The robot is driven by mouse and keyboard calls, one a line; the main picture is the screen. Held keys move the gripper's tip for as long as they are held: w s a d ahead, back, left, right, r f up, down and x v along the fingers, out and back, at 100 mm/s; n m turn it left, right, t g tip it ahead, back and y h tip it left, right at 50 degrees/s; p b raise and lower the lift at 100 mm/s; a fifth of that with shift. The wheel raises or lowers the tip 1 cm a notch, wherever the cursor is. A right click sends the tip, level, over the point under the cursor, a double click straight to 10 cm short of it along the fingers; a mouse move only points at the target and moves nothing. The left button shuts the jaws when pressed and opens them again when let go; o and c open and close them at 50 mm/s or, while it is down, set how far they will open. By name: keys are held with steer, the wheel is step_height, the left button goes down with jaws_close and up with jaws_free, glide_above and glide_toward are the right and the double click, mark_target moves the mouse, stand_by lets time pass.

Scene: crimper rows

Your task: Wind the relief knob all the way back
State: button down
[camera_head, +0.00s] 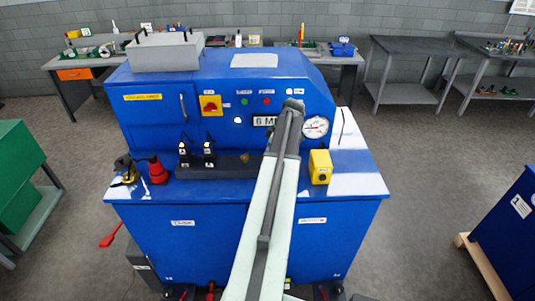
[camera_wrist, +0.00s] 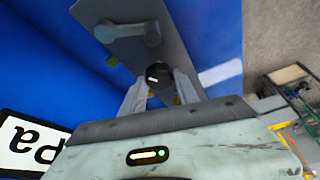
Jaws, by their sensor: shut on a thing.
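The relief knob (camera_wrist: 158,72) is a small black round knob with a pale mark on its face, seen in the wrist view. My gripper (camera_wrist: 160,84) is shut on it, with one grey finger on each side. In the head view my arm runs up the middle of the blue machine (camera_head: 225,80) and hides the knob and the fingertips. The round pressure gauge (camera_head: 315,127) shows just right of my arm. Its exact reading is too small to tell.
A grey plate with a cylindrical grey part (camera_wrist: 128,32) lies close beyond the knob in the wrist view. Black levers (camera_head: 208,150), a red cone-shaped part (camera_head: 158,170) and a yellow box (camera_head: 320,167) stand on the machine's ledge.

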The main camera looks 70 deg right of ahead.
steer(key=shift+s+n, duration=0.1)
steer(key=shift+n, duration=0.2)
stand_by(0.4)
steer(key=c, duration=0.9)
jaws_free()
steer(key=shift+r, duration=0.1)
steer(key=p+v, duration=0.7)
steer(key=shift+r, duration=0.3)
steer(key=shift+s+d, duration=0.1)
steer(key=shift+s, duration=0.05)
